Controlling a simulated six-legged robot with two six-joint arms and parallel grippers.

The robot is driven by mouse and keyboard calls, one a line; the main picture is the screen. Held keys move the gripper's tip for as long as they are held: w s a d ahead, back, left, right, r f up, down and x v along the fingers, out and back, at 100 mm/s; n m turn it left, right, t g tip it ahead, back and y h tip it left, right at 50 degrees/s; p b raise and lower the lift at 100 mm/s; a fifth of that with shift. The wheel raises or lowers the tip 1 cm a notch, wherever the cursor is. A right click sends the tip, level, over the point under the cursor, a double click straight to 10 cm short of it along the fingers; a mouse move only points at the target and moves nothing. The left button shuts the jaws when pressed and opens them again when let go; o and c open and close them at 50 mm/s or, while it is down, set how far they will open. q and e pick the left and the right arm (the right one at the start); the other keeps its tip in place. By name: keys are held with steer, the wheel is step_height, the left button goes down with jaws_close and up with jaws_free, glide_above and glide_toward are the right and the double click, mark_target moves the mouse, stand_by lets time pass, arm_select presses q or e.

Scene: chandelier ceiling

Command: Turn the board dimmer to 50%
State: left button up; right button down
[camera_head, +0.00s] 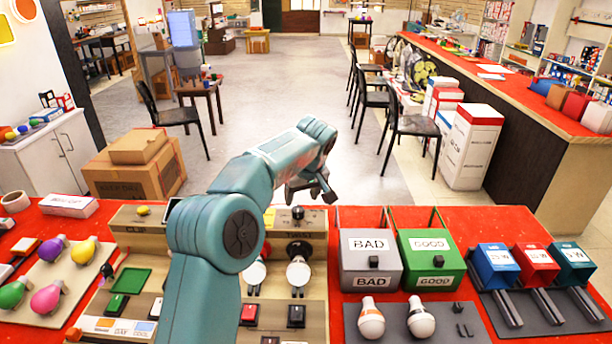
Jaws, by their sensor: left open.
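A beige test board (316,262) stands on the red table, with bulbs, sockets and switches on it. A small dark knob (297,213) sits at its upper edge above a label too small to read surely; I cannot tell its setting or whether it is the dimmer. My left arm reaches in from the bottom and hides the middle of the board. My left gripper (318,193) is open and empty, above and slightly beyond the dark knob, apart from it. My right gripper is not in view.
A grey BAD box (370,280) and a green GOOD box (433,283) stand right of the board, with two bulbs in front. Coloured boxes (497,258) are farther right. Coloured bulbs (48,298) lie on a tray at left. Open floor is beyond the table.

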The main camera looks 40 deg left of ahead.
arm_select(q)
steer(key=v, duration=1)
steer(key=shift+p, duration=0.45)
steer(key=shift+r, duration=0.1)
